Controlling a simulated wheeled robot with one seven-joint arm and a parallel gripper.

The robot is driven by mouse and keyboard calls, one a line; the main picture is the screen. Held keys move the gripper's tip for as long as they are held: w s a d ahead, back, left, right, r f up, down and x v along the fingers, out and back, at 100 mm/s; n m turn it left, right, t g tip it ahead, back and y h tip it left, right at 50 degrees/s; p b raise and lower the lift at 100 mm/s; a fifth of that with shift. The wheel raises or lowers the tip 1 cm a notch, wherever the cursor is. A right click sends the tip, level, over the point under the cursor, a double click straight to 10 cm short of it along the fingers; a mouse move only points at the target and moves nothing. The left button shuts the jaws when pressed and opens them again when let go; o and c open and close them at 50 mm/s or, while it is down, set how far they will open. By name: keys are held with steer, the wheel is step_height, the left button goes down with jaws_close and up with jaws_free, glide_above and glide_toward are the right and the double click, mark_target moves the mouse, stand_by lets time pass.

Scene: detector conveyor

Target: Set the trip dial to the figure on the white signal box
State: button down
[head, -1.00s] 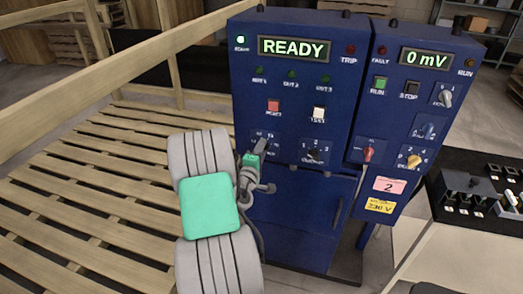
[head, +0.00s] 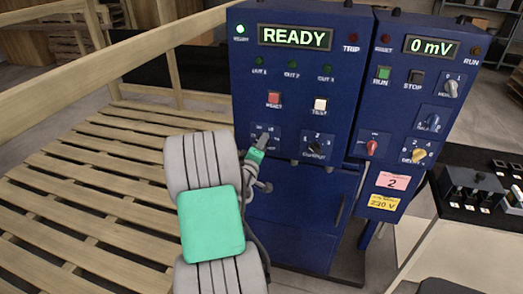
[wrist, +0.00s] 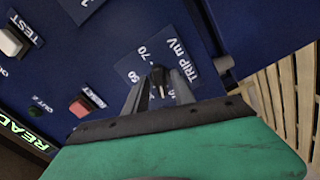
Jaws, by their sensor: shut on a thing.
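The trip dial (wrist: 158,76) is a dark knob on a blue plate marked "TRIP mV", with 50 and 70 legible in the wrist view. My gripper (wrist: 158,90) is shut on this knob, one finger on each side of it. Its other figures are partly hidden by the fingers, and I cannot tell exactly which figure it points to. In the head view my gripper (head: 259,148) is at the lower left of the blue cabinet (head: 292,80), largely hiding the dial. I cannot make out a white signal box in either view.
The cabinet display (head: 295,37) reads READY. A red button (head: 274,98) and a white button (head: 320,104) sit above the dial, with a selector (head: 317,146) to its right. The right-hand panel display (head: 431,47) reads 0 mV. A wooden rail and slatted platform (head: 90,185) lie left.

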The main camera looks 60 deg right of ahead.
steer(key=m+b, duration=1.9)
steer(key=b, duration=0.9)
steer(key=shift+f+m+b, duration=0.15)
steer(key=shift+m+b, duration=0.25)
steer(key=c, duration=1.4)
jaws_free()
steer(key=shift+c, duration=0.2)
steer(key=shift+a, duration=0.15)
steer(key=s+a, duration=0.1)
steer(key=a, duration=0.6)
steer(key=shift+a+p, duration=0.25)
steer(key=shift+p, duration=0.05)
